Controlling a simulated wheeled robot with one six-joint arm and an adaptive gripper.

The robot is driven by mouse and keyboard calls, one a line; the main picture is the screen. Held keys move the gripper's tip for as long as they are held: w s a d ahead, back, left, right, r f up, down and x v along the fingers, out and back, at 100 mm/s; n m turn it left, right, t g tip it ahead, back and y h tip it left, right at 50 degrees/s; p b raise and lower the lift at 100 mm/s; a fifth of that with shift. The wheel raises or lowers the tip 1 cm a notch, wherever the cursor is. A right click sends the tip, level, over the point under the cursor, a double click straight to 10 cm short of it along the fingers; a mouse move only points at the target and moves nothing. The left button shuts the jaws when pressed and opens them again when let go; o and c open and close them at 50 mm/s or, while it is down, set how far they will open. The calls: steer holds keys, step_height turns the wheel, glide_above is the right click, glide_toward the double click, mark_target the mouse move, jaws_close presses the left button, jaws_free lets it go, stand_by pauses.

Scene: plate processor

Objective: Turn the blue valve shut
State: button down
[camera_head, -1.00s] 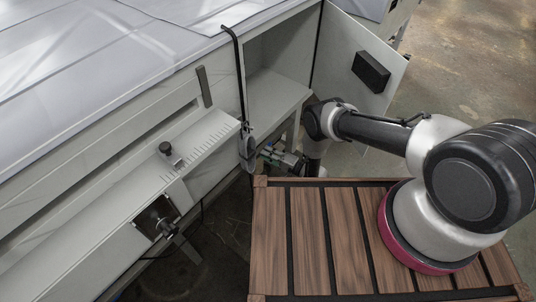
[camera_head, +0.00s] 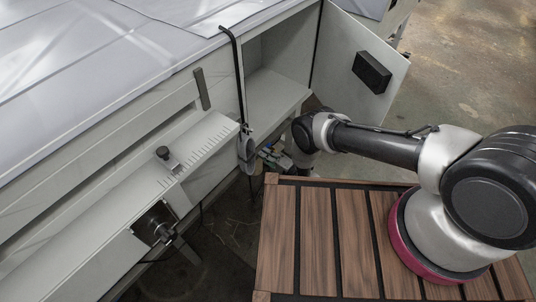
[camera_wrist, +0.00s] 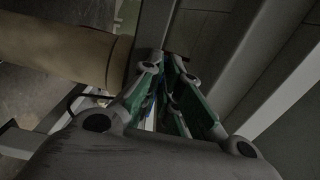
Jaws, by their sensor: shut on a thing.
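The blue valve shows only as a narrow strip of blue (camera_wrist: 160,84) between my finger pads in the wrist view; most of it is hidden by the fingers. My gripper (camera_wrist: 168,82) is shut on it, with green-lined pads on both sides. In the head view my gripper (camera_head: 271,154) is small and partly hidden, low beside the machine's open compartment, just right of a round grey part on the machine. I cannot make out the valve itself in the head view, nor tell how far it is turned.
The plate processor's long grey body (camera_head: 110,160) fills the left. Its open door (camera_head: 360,65) stands out above my forearm. A black hose (camera_head: 237,75) hangs down its front. In the wrist view a thick tan pipe (camera_wrist: 60,50) lies left of the fingers, and grey frame members stand close at the right.

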steer(key=c, duration=1.6)
jaws_free()
steer(key=shift+c, duration=0.2)
